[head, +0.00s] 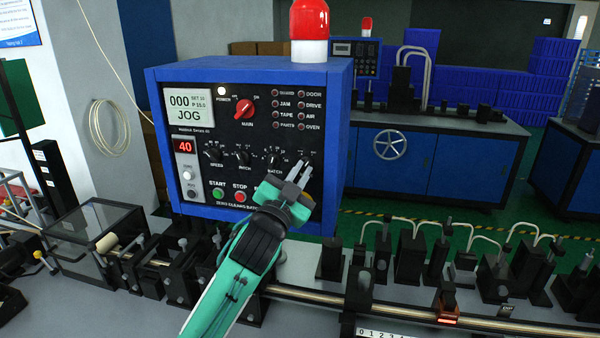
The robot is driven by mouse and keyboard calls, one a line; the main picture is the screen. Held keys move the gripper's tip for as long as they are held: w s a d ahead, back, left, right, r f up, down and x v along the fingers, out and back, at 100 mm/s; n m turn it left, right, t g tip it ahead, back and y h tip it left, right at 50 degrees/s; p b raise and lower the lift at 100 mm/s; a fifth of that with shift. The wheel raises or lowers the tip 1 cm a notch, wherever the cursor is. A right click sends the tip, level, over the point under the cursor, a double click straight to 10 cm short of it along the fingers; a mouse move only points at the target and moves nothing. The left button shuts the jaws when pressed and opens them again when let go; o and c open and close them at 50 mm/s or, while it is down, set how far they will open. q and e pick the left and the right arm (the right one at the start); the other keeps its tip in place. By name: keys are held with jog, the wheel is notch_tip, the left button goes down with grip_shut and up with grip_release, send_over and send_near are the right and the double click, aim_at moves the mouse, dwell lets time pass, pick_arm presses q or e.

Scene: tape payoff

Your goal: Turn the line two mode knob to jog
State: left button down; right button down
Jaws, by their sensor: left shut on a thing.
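A blue control box (344,125) with a black front panel stands before me. Its screen (190,109) reads "JOG". A row of small black knobs runs across the panel. My left gripper (301,171) reaches up from below, its two pale fingers shut on the rightmost knob (307,158), which I take as the mode knob. The fingers and gripper body hide most of this knob and its label, so I cannot read its pointer. The batch knob (274,160) is just to the left of the fingers. My right gripper is not in view.
A red main switch (244,109), a green start button (218,194) and a red stop button (240,197) are on the same panel. Black machine fixtures and a rail (400,308) run below it. A second panel (355,55) stands behind.

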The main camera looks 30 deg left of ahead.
pick_arm(q)
jog(key=c, duration=1.5)
grip_release()
jog(key=shift+s+f, duration=0.25)
jog(key=shift+s, duration=0.05)
jog(key=v, duration=1.3)
jog(key=shift+r, duration=0.1)
